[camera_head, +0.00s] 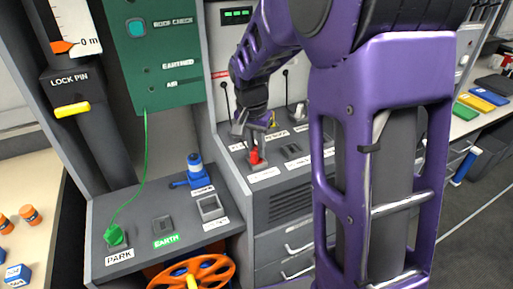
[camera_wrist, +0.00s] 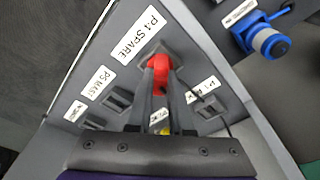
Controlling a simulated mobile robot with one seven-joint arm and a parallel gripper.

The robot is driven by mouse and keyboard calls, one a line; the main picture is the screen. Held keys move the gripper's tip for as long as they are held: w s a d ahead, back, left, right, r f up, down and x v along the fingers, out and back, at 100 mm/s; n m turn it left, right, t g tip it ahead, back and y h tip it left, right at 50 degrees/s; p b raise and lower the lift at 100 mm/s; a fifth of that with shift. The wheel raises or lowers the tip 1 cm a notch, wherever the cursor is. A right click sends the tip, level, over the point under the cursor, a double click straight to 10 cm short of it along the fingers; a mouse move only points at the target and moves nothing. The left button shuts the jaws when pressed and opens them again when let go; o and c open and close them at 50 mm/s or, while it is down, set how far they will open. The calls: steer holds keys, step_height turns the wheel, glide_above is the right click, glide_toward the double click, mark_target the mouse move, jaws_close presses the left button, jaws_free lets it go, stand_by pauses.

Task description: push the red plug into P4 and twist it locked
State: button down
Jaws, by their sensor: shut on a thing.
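My gripper (camera_head: 252,138) comes down from above, shut on the plug. In the wrist view my gripper (camera_wrist: 159,92) has its two fingers on either side of the red body. The plug covers the socket mouth, so I cannot tell its depth or whether it is locked.
Other sockets (camera_wrist: 118,99) and a thin black cable (camera_head: 225,98) are close by. A blue plug (camera_head: 195,168) stands on the lower left panel. A green plug (camera_head: 115,235) with a green cable is at PARK. An orange handwheel (camera_head: 190,272) is below.

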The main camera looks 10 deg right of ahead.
steer(key=c, duration=0.7)
jaws_free()
steer(key=shift+f, duration=0.1)
steer(key=shift+c, duration=0.2)
